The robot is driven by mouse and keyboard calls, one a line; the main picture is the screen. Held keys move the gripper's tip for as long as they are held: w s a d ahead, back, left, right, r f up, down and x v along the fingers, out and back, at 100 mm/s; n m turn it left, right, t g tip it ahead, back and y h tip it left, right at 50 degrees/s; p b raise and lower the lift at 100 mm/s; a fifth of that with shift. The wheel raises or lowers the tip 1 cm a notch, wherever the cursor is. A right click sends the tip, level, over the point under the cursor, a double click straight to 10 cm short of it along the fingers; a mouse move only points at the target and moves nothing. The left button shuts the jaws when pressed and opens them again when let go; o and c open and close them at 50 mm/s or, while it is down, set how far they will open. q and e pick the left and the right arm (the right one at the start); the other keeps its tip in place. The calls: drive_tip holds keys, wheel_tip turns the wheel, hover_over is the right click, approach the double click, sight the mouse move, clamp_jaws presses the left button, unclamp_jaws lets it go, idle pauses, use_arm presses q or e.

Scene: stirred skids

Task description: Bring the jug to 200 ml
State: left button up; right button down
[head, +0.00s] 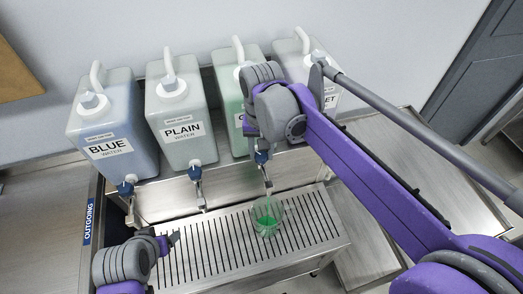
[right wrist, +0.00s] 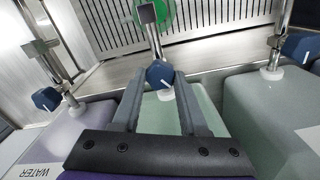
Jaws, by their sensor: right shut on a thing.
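A clear jug (head: 281,213) stands on the slatted drip tray under the green container's tap (head: 266,184). A green stream falls from the spout into it and green liquid shows inside. Its markings are too small to read. In the right wrist view the green jug (right wrist: 165,14) is partly cut off at the top. My right gripper (head: 260,150) is shut on the tap's blue knob (right wrist: 160,75), in front of the green container (head: 227,100), whose label is mostly hidden. My left gripper (head: 170,240) is left of the jug, apart from it; its jaw opening is unclear.
Containers labelled BLUE (head: 110,125) and PLAIN (head: 180,110) stand to the left, and a partly hidden one (head: 322,75) stands to the right, each with a tap below. The drip tray (head: 215,250) is bare around the jug. An OUTGOING label (head: 88,222) marks the left counter.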

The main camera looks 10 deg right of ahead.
drive_tip(key=shift+n, duration=2.3)
drive_tip(key=shift+c, duration=2.2)
unclamp_jaws()
wheel_tip(320, 180, up, 11)
drive_tip(key=shift+f, duration=0.1)
